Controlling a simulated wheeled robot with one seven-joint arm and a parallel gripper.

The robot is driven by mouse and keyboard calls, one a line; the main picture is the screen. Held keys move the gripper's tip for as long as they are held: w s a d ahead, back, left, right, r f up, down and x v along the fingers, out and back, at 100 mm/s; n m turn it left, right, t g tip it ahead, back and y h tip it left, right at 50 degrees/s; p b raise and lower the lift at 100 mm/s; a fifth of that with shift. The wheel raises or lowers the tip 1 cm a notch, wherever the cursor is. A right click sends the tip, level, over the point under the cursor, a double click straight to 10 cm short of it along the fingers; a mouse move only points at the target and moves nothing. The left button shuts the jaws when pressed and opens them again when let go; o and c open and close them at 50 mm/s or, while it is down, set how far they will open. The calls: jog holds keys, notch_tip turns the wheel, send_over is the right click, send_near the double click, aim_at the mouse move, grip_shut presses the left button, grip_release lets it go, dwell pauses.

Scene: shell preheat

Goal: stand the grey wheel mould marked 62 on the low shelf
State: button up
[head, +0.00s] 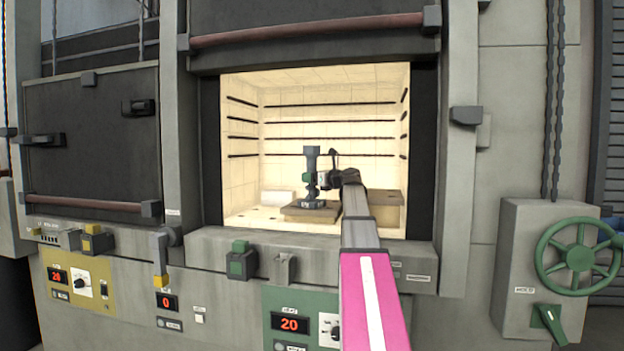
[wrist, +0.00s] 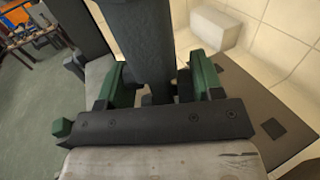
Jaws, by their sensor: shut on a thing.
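The grey mould (head: 312,160) is a dark upright piece with a wide top, a narrow middle and a broader foot. It is inside the lit furnace chamber, over the low brown shelf (head: 296,214). My gripper (head: 309,178) reaches in from the right with its green fingers shut on the mould's middle. In the wrist view the green fingers of my gripper (wrist: 160,82) close on both sides of the mould's dark shaft (wrist: 143,45). The foot looks at or just above the shelf top; I cannot tell if it touches. The number on its foot is too small to read.
A white block (head: 277,197) lies at the back left of the chamber. A higher brown block (head: 388,198) stands at the right, near my arm. The chamber door (head: 310,30) is raised above the opening. The sill (head: 215,240) runs along the front.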

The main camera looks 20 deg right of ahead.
jog(key=shift+f, duration=0.1)
jog(key=o, duration=1.2)
jog(key=shift+s, duration=0.1)
jog(key=v, duration=1.1)
jog(key=shift+s+d, duration=0.3)
